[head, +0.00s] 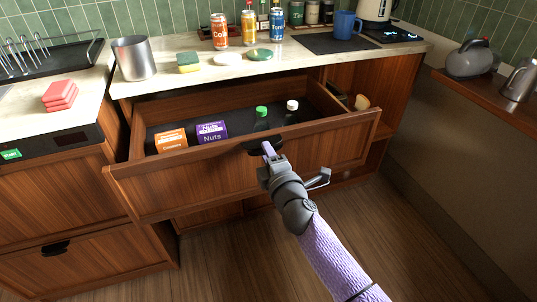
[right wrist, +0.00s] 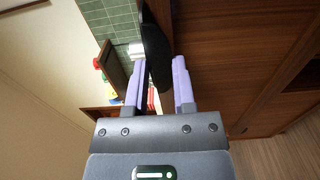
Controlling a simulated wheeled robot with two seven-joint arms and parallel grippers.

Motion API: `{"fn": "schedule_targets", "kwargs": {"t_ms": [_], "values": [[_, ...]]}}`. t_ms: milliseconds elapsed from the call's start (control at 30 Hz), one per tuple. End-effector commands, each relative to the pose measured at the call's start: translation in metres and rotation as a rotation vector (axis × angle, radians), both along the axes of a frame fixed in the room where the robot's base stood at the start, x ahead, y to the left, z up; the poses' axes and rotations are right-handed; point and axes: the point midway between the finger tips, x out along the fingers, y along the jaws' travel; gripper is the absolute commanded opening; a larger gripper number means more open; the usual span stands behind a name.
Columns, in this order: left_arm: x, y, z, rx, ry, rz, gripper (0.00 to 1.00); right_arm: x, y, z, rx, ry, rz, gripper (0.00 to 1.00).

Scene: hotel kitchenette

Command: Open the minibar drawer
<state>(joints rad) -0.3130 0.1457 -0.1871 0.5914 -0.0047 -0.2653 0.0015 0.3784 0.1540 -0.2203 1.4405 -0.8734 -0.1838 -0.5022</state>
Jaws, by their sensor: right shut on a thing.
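The wooden minibar drawer (head: 190,182) is pulled well out from under the counter, and its inside shows. It holds an orange box (head: 171,140), a purple Nuts box (head: 211,131), a green-capped bottle (head: 262,118) and a white-capped bottle (head: 291,112). The black drawer handle (head: 254,148) is on the front panel. My right gripper (head: 268,151) is shut on this handle. In the right wrist view the dark handle (right wrist: 154,45) lies between the lilac fingers of the gripper (right wrist: 161,75). My left gripper is in neither view.
On the counter (head: 185,72) stand a metal cup (head: 134,58), a sponge (head: 189,62), several cans and a blue mug (head: 345,24). A side shelf (head: 490,95) with kettles is at the right. The floor (head: 235,265) before the drawer is clear.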

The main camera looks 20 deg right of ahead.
Motion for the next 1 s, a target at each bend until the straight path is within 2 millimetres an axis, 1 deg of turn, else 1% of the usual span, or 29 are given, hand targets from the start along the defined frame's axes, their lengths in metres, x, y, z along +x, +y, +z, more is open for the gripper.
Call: {"fn": "schedule_targets", "kwargs": {"t_ms": [33,200,233,267,300,367,567,667,767,900,1000], "values": [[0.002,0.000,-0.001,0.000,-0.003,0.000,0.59,-0.001,0.001,-0.007,0.000,0.015,0.000,0.00],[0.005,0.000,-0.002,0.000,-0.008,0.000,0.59,-0.002,0.001,-0.007,0.000,0.016,0.000,0.00],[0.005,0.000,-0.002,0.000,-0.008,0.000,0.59,-0.002,0.001,-0.007,0.000,0.016,0.000,0.34],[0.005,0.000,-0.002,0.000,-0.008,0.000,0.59,-0.002,0.001,-0.007,0.000,0.016,-0.001,0.41],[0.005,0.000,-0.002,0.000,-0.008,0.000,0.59,-0.001,0.001,-0.007,0.000,0.015,-0.001,0.49],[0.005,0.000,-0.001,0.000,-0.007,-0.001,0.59,-0.001,0.000,-0.006,0.001,0.013,0.000,0.62],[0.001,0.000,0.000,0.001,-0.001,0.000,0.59,-0.001,0.000,-0.003,0.000,0.007,0.000,0.62],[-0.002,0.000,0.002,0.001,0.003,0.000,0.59,-0.005,0.000,-0.002,0.000,0.007,0.000,0.62],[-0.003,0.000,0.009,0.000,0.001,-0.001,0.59,-0.022,0.000,0.000,0.001,0.007,0.001,0.62],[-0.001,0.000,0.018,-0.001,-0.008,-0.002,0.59,-0.057,-0.001,-0.001,0.002,0.009,0.000,0.62],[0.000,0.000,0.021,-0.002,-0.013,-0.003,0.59,-0.080,-0.002,-0.002,0.003,0.010,0.000,0.62]]}}
